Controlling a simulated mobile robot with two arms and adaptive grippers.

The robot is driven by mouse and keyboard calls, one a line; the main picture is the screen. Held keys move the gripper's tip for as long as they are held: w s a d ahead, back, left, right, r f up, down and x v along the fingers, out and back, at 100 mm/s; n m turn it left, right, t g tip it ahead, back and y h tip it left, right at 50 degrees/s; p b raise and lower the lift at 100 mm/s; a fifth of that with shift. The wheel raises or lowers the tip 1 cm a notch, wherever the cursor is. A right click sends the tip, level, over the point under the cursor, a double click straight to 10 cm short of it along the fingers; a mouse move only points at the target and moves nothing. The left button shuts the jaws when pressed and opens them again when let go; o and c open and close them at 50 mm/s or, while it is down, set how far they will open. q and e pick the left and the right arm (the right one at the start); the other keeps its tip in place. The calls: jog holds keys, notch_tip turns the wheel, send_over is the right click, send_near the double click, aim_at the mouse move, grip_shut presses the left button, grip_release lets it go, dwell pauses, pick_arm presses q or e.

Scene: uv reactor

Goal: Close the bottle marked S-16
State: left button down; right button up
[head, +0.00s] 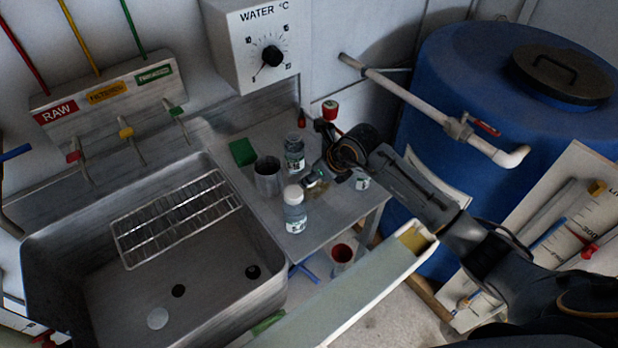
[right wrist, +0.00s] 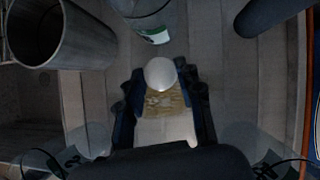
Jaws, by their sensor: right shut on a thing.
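My right gripper (head: 316,180) reaches in from the right over the small grey table. In the right wrist view its fingers (right wrist: 160,88) are closed around a small white round thing (right wrist: 160,73), which looks like a bottle cap. A clear bottle with a white cap (head: 294,212) stands upright in front of the gripper. Another bottle (head: 294,152) stands behind it to the left; a bottle (right wrist: 152,22) also shows ahead in the right wrist view. A third bottle (head: 362,181) is partly hidden behind my gripper. The label marks are too small to read. My left gripper is not in view.
A metal cup (head: 267,178) stands on the table left of the gripper, with a green block (head: 242,152) behind it. The steel sink (head: 195,312) with a wire rack lies left. A blue tank (head: 450,95) and pipe stand right. A long pale trough (head: 350,300) runs in front.

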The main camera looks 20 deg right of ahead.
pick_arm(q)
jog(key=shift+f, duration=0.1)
pick_arm(e)
jog(key=shift+r, duration=0.15)
